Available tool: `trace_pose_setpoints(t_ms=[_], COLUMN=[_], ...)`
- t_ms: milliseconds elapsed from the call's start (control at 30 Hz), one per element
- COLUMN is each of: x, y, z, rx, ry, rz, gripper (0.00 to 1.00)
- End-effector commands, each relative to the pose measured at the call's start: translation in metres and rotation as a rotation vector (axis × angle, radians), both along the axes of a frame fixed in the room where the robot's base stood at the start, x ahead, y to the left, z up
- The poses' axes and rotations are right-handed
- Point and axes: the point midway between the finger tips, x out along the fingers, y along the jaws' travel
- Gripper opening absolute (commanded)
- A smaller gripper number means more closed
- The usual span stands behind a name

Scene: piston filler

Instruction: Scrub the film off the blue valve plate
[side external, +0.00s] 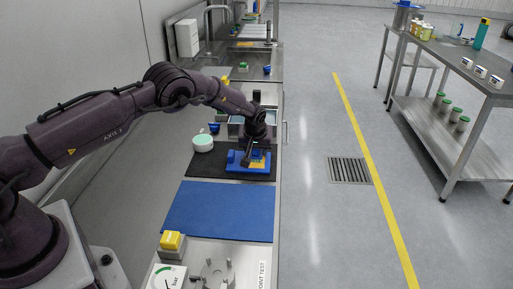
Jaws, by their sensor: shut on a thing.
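The blue valve plate (234,165) lies on the black mat, near the bench's right edge. An orange-yellow patch (260,159) shows on its right part; I cannot tell whether it is film or something else. My gripper (250,160) points down over the middle of the plate, with its fingers at or just above the surface. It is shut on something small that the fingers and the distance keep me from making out. The gripper hides part of the plate, and I cannot tell whether the held thing touches it.
A white round tub with a greenish top (203,143) and a small blue cup (214,128) stand left of the plate. A grey tray (235,130) is just behind. A blue mat (218,211) in front is bare. A sink and tap (208,22) are farther back.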

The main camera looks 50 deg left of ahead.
Motion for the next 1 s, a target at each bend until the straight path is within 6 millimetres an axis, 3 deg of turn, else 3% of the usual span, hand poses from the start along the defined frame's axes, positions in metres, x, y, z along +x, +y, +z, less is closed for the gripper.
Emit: trace_pose_setpoints(t_ms=[667,733,800,1000], x=[-0.045,-0.043,-0.042,-0.042], y=[-0.045,-0.044,-0.044,-0.043], z=[-0.001,0.006,0.025,0.040], rx=[-0.004,-0.003,-0.004,-0.003], ry=[0.008,0.003,-0.003,0.000], rz=[-0.001,0.001,0.001,-0.001], gripper=[0.18,0.18,0.18,0.18])
